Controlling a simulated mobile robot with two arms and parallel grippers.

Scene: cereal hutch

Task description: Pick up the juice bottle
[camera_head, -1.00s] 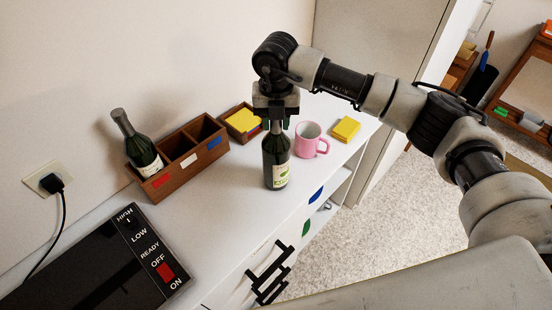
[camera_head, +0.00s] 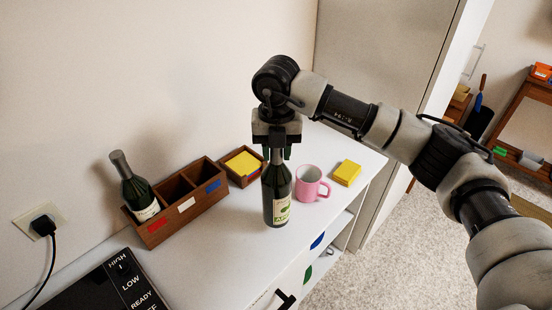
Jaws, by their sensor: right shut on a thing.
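A dark green bottle (camera_head: 275,200) with a pale, green-marked label is upright over the white counter, left of the pink mug. My right gripper (camera_head: 277,152) comes down from above and is shut on the bottle's neck, hiding its top. Its base looks to be at or slightly above the counter; the gap is hard to tell. A second dark bottle (camera_head: 134,190) with a whitish label leans in the left compartment of a wooden box (camera_head: 184,211) by the wall. My left gripper is not in view.
A pink mug (camera_head: 309,183) stands close right of the held bottle, with yellow notes (camera_head: 346,173) beyond it. A small wooden box with a yellow pad (camera_head: 243,163) is behind. A black appliance (camera_head: 85,293) sits front left. Bare counter (camera_head: 225,235) lies left of the bottle.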

